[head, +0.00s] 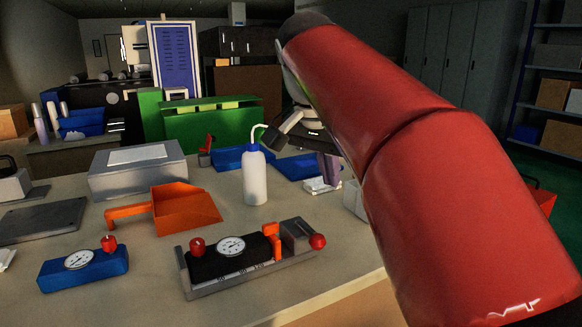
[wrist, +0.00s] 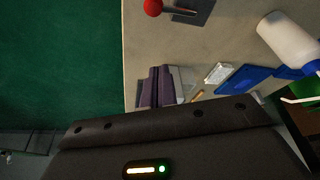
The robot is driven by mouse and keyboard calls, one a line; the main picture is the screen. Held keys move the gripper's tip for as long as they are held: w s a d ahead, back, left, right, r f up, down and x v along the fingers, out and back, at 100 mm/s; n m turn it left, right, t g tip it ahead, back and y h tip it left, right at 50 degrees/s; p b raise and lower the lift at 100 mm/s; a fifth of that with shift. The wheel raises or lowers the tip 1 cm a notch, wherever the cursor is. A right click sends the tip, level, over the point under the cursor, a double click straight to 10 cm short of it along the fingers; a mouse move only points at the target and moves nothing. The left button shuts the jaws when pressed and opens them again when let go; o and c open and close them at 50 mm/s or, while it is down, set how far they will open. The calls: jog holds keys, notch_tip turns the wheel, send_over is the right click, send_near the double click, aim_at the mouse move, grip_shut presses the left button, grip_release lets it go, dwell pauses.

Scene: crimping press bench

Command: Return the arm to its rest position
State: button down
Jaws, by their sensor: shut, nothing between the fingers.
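My red arm reaches up and across the right side of the head view. My gripper (head: 331,176) hangs beyond it, over the right part of the bench (head: 150,290), partly hidden by the arm. In the wrist view my gripper (wrist: 161,72) shows two purple-grey fingers side by side, shut with nothing between them. The fingers stand out near the bench edge, with green floor to their left. How far they are above the bench I cannot tell.
A white squeeze bottle (head: 255,178) stands left of my gripper. A gauge press (head: 240,262), an orange dustpan (head: 184,209), a blue gauge block (head: 84,268) and a grey box (head: 139,172) sit on the bench. Blue trays (head: 300,166) and a white packet (head: 322,186) lie near my gripper.

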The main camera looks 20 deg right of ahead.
jog(key=s+a+f+n+t+y, duration=0.1)
jog(key=s+a+f+n, duration=0.1)
jog(key=f, duration=0.5)
jog(key=s+a+f+n+t+y, duration=0.1)
jog(key=s+a+f+n, duration=0.1)
jog(key=s+f+n, duration=0.3)
jog(key=s+a+f+n+t+y, duration=0.1)
jog(key=s+a+f+n, duration=0.1)
jog(key=s+f+n, duration=0.2)
jog(key=s+f, duration=0.3)
jog(key=f, duration=0.4)
jog(key=shift+a, duration=0.3)
